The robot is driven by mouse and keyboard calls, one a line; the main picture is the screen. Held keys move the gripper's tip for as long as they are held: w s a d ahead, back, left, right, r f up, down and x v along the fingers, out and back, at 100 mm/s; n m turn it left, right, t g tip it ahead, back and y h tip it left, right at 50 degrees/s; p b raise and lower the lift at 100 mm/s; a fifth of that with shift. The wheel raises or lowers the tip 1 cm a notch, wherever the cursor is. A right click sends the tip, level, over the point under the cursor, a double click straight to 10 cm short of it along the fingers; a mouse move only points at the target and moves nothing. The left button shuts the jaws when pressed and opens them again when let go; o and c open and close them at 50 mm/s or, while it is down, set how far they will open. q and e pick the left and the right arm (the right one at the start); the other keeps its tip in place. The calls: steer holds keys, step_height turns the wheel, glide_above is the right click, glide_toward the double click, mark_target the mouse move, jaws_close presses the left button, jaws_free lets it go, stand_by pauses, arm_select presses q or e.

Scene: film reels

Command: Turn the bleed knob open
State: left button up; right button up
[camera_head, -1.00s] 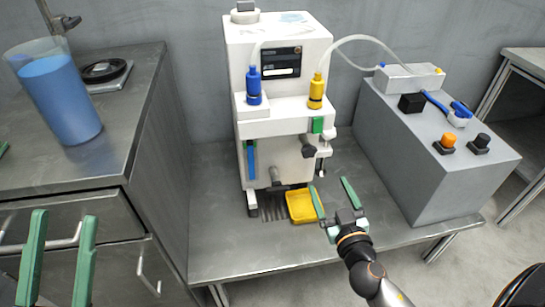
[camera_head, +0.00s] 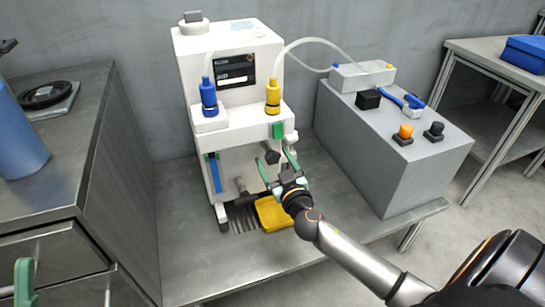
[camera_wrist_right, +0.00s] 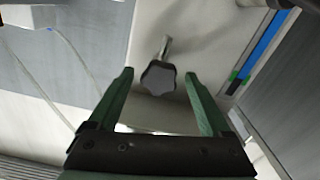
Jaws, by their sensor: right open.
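The bleed knob, a dark lobed knob on a short stem, shows on the front of the white machine (camera_head: 228,50) in the head view (camera_head: 272,157). In the right wrist view the knob (camera_wrist_right: 158,80) sits between the two green fingertips, near their line. My right gripper (camera_head: 277,166) is open and empty in front of it; I cannot tell whether a finger touches it. Of my left gripper, only one green finger (camera_head: 24,282) shows at the lower left edge.
A yellow tray (camera_head: 274,216) lies below the right gripper. A blue-capped bottle (camera_head: 209,97) and a yellow-capped bottle (camera_head: 272,96) stand on the machine. A grey box (camera_head: 395,150) with orange (camera_head: 404,131) and black (camera_head: 435,131) knobs stands at right. A metal cabinet (camera_head: 45,150) is at left.

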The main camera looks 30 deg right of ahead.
steer(key=shift+w+d, duration=0.2)
steer(key=shift+w, duration=0.45)
steer(key=shift+c, duration=0.2)
jaws_close()
